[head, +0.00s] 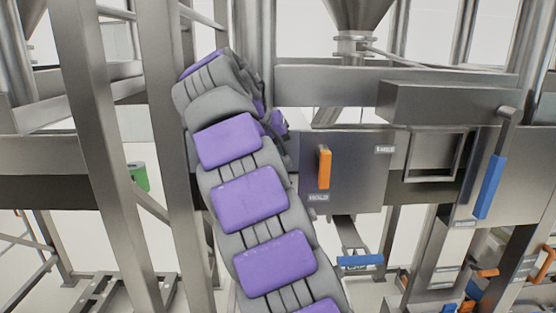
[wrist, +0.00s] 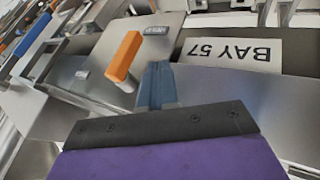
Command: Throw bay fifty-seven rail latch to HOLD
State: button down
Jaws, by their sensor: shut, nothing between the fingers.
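The orange latch handle (head: 324,168) stands upright on a grey metal plate (head: 350,195), and it shows close up in the wrist view (wrist: 124,57). A small label (head: 318,197) sits just below its lower end; it seems to read HOLD but is blurred. Another small label (head: 384,149), too blurred to read surely, is to the upper right. In the wrist view, my gripper (wrist: 157,72) is shut and empty beside the orange handle, with a narrow gap apparent; contact cannot be told for sure. A BAY 57 sign (wrist: 230,52) appears upside down.
A blue-gripped lever (head: 489,187) hangs to the right, and a blue handle (head: 360,261) sits below the plate. Steel posts and a horizontal beam (head: 400,80) crowd around. More orange handles (head: 487,273) are at lower right. A green object (head: 139,176) is at left.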

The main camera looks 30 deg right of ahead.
aim_at(323, 166)
jog(key=shift+s+d+f+b, duration=0.1)
jog(key=shift+s+d+f, duration=0.15)
jog(key=shift+d+f, duration=0.9)
jog(key=shift+s+d+f+b, duration=0.2)
jog(key=shift+d+f, duration=0.4)
jog(key=shift+d, duration=0.95)
jog(key=shift+s+d+f+b, duration=0.1)
jog(key=shift+s+d+f, duration=0.2)
jog(key=shift+d+f, duration=0.85)
jog(key=shift+r+h, duration=0.15)
jog(key=shift+h, duration=0.15)
